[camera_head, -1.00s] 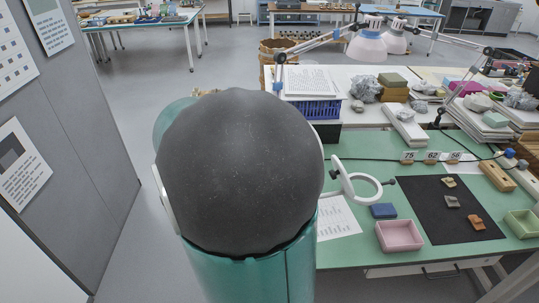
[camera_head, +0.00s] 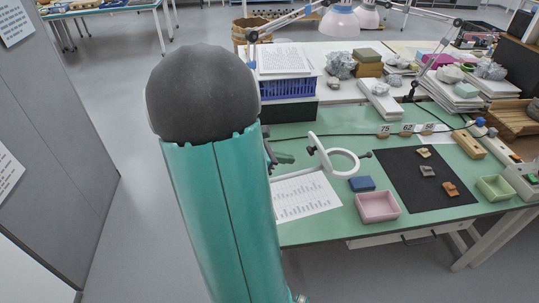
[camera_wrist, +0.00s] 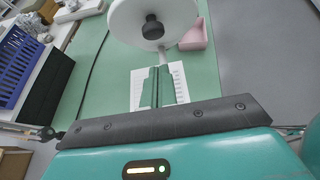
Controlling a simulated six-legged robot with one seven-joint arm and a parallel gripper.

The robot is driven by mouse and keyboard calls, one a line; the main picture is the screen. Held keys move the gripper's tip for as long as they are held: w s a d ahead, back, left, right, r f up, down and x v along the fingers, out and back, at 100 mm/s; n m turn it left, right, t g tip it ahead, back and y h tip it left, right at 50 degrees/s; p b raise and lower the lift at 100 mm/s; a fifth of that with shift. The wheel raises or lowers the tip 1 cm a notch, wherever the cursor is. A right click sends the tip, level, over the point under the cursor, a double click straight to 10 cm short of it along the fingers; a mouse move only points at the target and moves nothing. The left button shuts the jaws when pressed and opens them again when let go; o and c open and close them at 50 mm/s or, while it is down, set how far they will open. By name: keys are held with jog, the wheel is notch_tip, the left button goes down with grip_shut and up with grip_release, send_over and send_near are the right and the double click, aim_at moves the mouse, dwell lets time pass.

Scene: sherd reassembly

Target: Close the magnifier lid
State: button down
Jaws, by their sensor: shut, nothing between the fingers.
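In the head view my arm hides most of the gripper (camera_head: 290,158).
A printed sheet (camera_head: 300,197) lies below the magnifier. A blue block (camera_head: 362,184), a pink tray (camera_head: 377,207) and a black mat (camera_head: 399,176) with sherds lie to its right. A blue basket (camera_head: 287,89) stands behind. A grey partition (camera_head: 55,170) is at the left.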

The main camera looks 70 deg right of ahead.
jog(key=shift+s+d+r, duration=0.35)
jog(key=shift+s+d, duration=0.25)
jog(key=shift+s, duration=0.1)
jog(key=shift+s+d+r, duration=0.3)
jog(key=shift+s+d, duration=0.3)
jog(key=shift+s, duration=0.1)
jog(key=shift+d+r+t, duration=0.1)
jog(key=shift+r+t, duration=0.05)
jog(key=shift+t, duration=0.15)
